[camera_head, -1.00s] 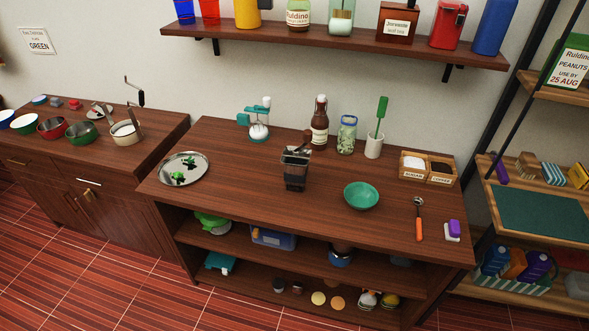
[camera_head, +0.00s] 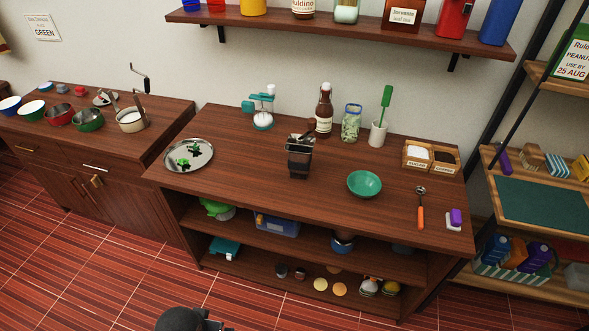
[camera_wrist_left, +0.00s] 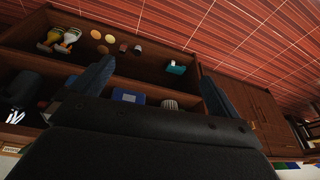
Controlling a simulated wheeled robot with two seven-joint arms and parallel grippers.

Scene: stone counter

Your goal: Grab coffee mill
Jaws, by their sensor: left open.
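A dark, box-like object with a flared top (camera_head: 299,157), which looks most like the coffee mill, stands upright at the middle of the wooden counter (camera_head: 230,182). A black part of my arm (camera_head: 185,320) shows at the bottom edge of the head view. My right gripper is not in view.
Around it stand a teal-and-white device (camera_head: 263,110), a brown bottle (camera_head: 324,113), a glass jar (camera_head: 351,124), a green bowl (camera_head: 364,184) and a metal plate (camera_head: 189,154). The counter's front left is clear. A wall shelf (camera_head: 340,35) runs above.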

